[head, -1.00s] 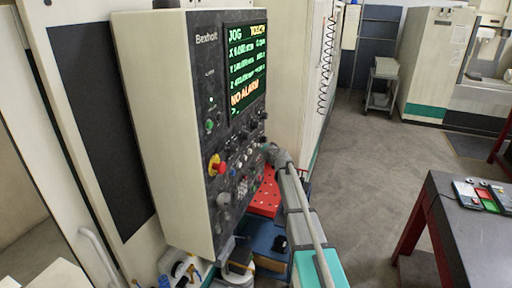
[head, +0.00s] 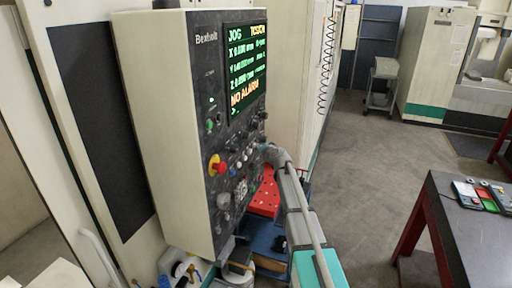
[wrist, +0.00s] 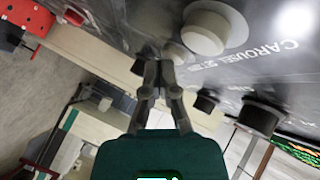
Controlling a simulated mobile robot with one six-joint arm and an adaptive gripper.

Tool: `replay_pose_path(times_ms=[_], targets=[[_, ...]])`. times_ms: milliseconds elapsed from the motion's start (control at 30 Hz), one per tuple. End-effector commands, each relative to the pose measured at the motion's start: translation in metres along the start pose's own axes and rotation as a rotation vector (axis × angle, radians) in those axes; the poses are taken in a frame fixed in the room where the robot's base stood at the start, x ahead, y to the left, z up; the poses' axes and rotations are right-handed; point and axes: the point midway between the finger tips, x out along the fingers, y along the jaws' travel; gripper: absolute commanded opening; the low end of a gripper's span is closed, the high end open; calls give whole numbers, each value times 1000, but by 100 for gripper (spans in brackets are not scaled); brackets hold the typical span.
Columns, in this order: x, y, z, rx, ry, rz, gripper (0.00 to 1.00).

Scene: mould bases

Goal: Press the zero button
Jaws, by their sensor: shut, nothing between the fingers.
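The machine control panel (head: 213,160) stands upright at centre left in the head view, with a lit screen (head: 246,68) above its buttons and knobs. My gripper (head: 266,149) is at the panel's right edge, below the screen. In the wrist view my gripper (wrist: 160,68) is shut and empty, its fingertips at the panel face. A small pale round button (wrist: 177,53) shows just beyond the fingertips, partly hidden by them; I cannot tell contact for certain. No label reading zero is legible, so I cannot tell which button it is.
A large pale knob (wrist: 205,30) and a dark knob (wrist: 260,116) stick out near the fingers. A red emergency stop (head: 217,166) sits lower left on the panel. A red perforated plate (head: 265,193) lies below. A dark table (head: 470,225) stands right; floor between is open.

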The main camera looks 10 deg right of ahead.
Motion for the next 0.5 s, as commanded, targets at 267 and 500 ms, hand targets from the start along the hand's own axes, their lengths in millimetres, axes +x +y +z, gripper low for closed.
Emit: replay_pose_path(times_ms=[267, 500], targets=[[-7, 5, -5, 1, 1, 0, 0], [-11, 8, -8, 1, 0, 0, 0]])
